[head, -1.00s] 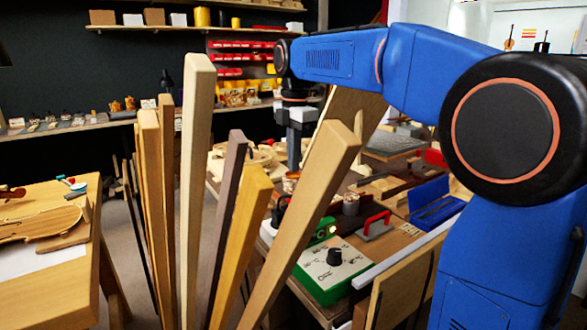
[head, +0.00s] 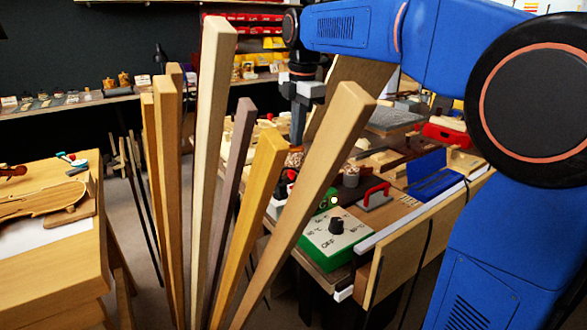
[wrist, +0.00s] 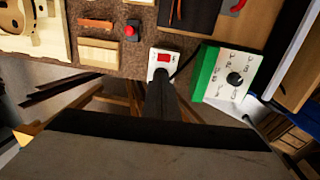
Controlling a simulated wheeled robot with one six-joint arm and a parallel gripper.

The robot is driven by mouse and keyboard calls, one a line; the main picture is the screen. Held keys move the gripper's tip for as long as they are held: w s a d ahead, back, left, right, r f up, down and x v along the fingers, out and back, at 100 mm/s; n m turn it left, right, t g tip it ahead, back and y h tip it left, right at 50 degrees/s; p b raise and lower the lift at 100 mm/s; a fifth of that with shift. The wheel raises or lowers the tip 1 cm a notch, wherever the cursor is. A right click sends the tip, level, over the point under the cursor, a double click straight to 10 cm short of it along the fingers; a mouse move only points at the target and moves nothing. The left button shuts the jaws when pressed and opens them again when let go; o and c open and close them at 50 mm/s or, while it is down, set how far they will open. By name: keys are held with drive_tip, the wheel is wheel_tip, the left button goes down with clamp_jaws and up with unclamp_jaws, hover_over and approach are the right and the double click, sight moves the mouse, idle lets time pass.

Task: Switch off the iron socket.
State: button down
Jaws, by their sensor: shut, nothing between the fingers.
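The iron socket (wrist: 165,60) is a small white box with a red rocker switch, at the front edge of the brown bench in the wrist view. A dark cable runs from its right side. In the head view, wood strips hide much of that bench corner, and I cannot make out the switch. My gripper (wrist: 163,83) is shut and empty. In the wrist view its dark fingers reach up the picture to the socket's lower edge; I cannot tell whether they touch it. In the head view my gripper (head: 298,140) points down above the bench, behind the strips.
A green control box (head: 334,238) with a black knob stands right of the socket. Tall wood strips (head: 212,140) rise between the head camera and the bench. A red button (wrist: 131,30) lies left of the socket. A violin bench (head: 50,240) stands at left.

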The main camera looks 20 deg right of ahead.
sight(293, 187)
drive_tip(key=f, duration=0.4)
drive_tip(key=w+f, duration=0.1)
drive_tip(key=f, duration=0.9)
drive_tip(key=shift+w+a, duration=0.25)
drive_tip(key=shift+w, duration=0.05)
drive_tip(key=shift+r, duration=0.1)
